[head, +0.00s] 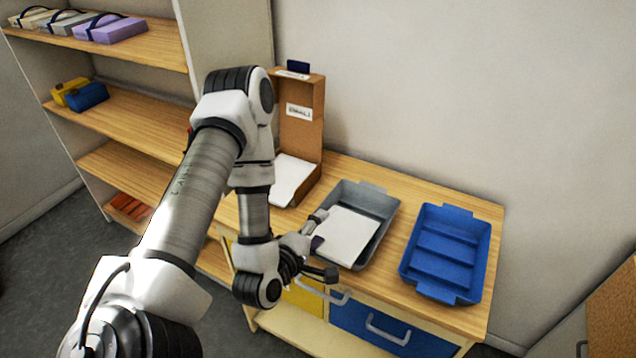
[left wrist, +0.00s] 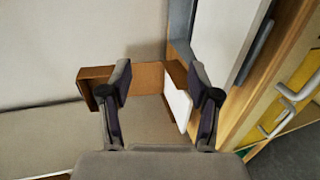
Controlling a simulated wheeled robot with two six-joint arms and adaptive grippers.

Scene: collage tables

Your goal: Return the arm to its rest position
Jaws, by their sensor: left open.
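My left arm (head: 195,190) reaches in from the lower left, bent at the elbow, with its wrist low in front of the table. My left gripper (head: 322,245) is at the front side of the grey tray (head: 377,230), overlapping its near-left edge in the head view. In the left wrist view its two fingers (left wrist: 160,85) stand wide apart with nothing held between them. I cannot tell whether a finger touches the tray. White paper (head: 346,236) lies in the tray. My right gripper is not in view.
A blue divided tray (head: 445,252) stands on the wooden table (head: 400,190) to the right. A brown upright box (head: 303,120) with white sheets (head: 288,178) stands behind the arm. Drawer handles (head: 387,331) stick out from the table's front. A shelf (head: 130,115) stands left.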

